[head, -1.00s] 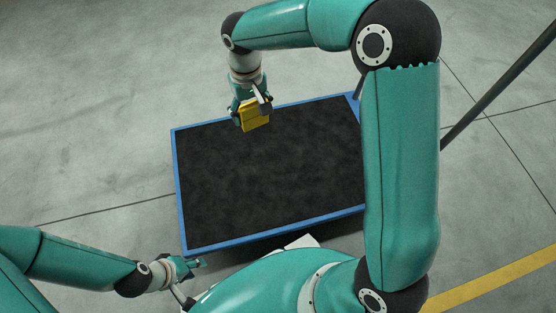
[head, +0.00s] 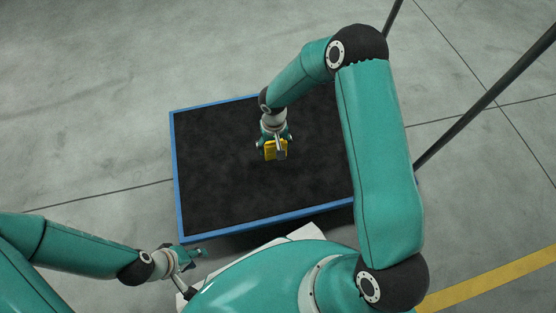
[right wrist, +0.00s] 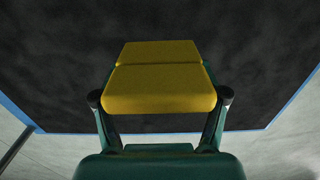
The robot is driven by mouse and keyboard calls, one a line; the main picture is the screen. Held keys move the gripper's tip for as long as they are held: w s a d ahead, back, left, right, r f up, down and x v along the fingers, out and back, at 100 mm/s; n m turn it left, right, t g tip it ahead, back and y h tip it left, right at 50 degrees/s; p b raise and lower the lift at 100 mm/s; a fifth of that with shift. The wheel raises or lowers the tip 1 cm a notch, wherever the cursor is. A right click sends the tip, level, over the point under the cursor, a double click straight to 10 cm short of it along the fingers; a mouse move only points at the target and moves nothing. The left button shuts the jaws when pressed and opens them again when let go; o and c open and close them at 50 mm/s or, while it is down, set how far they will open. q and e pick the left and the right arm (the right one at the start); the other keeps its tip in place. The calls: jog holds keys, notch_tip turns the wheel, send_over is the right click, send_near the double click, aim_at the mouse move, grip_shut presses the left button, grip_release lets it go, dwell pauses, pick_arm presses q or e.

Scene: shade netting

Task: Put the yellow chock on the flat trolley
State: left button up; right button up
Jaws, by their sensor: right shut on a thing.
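The yellow chock (head: 271,151) is held in my right gripper (head: 274,148), over the middle of the flat trolley. It also shows in the right wrist view (right wrist: 158,82), between the two fingers. The flat trolley (head: 215,190) has a black deck and a blue rim. The deck also fills most of the right wrist view (right wrist: 60,65). I cannot tell how high the chock is above the deck, but it looks apart from it. My left gripper (head: 195,256) is empty at the trolley's front left corner; its fingers are too small to read.
The trolley deck is otherwise bare. A dark pole (head: 480,103), likely the trolley's handle, slants up at the right. A yellow line (head: 495,277) runs along the grey floor at the lower right. My right arm covers the trolley's right side.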

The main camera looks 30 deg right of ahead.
notch_tip(320, 180, down, 9)
jog(key=b, duration=0.3)
jog(key=shift+f, duration=0.15)
jog(key=o, duration=1.2)
jog(key=shift+o, duration=0.2)
